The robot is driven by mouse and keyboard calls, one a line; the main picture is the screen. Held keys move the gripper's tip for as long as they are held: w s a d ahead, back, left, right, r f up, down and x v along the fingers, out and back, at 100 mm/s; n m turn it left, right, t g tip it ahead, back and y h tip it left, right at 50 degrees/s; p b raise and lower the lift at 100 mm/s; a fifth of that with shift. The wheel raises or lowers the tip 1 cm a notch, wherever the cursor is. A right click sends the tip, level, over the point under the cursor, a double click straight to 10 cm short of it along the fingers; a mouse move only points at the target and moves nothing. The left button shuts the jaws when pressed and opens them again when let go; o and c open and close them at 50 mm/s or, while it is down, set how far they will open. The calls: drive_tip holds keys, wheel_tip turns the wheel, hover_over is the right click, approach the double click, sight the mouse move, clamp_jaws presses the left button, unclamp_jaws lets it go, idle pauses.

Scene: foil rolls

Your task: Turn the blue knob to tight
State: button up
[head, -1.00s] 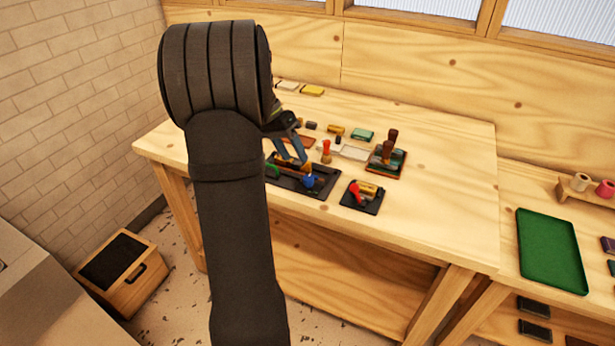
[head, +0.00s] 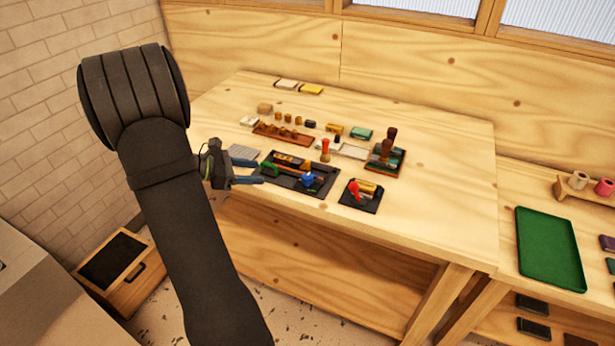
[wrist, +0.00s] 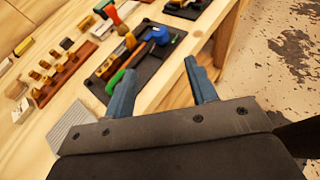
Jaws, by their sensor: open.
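The blue knob (head: 308,180) stands at the front right part of a black tray-like base (head: 326,183) on the workbench. In the wrist view the blue knob (wrist: 159,35) shows beyond my fingers, on the same dark base. My gripper (head: 262,175) is at the bench's front edge, to the left of the knob and apart from it. Its two blue-grey fingers are spread with nothing between them, as the wrist view (wrist: 162,83) also shows. Any tight marking by the knob is too small to read.
A green-handled tool (head: 269,169) lies on the base, left of the knob. A red-handled device (head: 354,190) on a black plate is to the right. A rack with several brown pegs (head: 284,131) and a orange-topped upright piece (head: 325,149) stand behind. The bench's front right is clear.

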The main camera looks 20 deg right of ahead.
sight(305, 175)
drive_tip(key=x, duration=1.7)
drive_tip(key=shift+d, duration=0.2)
drive_tip(key=shift+c, duration=0.4)
drive_tip(key=c, duration=0.9)
drive_tip(key=shift+m+g+y, duration=0.45)
drive_tip(key=shift+m+g, duration=0.95)
drive_tip(key=shift+g, duration=0.25)
drive_tip(key=shift+m+g+y, duration=0.45)
drive_tip(key=shift+m+g, duration=0.95)
drive_tip(key=shift+g, duration=0.25)
drive_tip(key=shift+m+g, duration=0.3)
drive_tip(key=o, duration=1)
